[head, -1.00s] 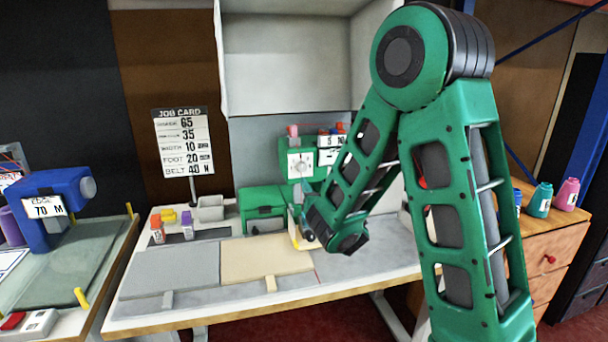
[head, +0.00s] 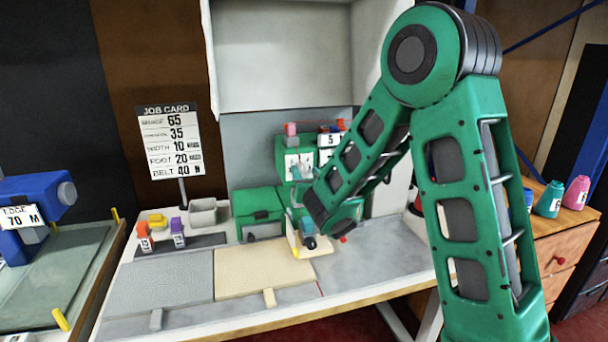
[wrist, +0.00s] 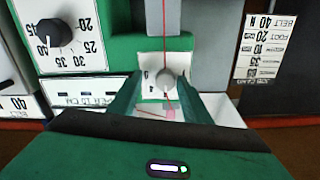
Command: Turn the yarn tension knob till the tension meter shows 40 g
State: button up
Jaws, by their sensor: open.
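A green machine (head: 285,150) stands at the back of the bench. Its white dial panel (head: 293,164) carries a light knob, partly hidden by my arm. A small display (head: 330,140) beside it shows a 5, the rest unclear. My wrist is low in front of the machine in the head view; my fingers are hidden there. In the upside-down wrist view my gripper (wrist: 168,98) is open, its fingers either side of a pale round knob (wrist: 167,82), not visibly touching it. A black knob (wrist: 54,33) on a numbered dial is upper left. I cannot tell which is the tension knob.
A job card (head: 170,142) stands at the left, reading 65, 35, 10, 20 and 40. A grey bin (head: 203,212), spools (head: 145,238) and a green box (head: 257,210) lie near the back. A beige mat (head: 255,275) covers the front middle. A drawer unit is at right.

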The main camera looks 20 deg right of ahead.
jog(key=shift+a, duration=0.25)
jog(key=shift+c, duration=1.2)
jog(key=shift+a, duration=0.1)
jog(key=c, duration=0.8)
jog(key=shift+w, duration=0.1)
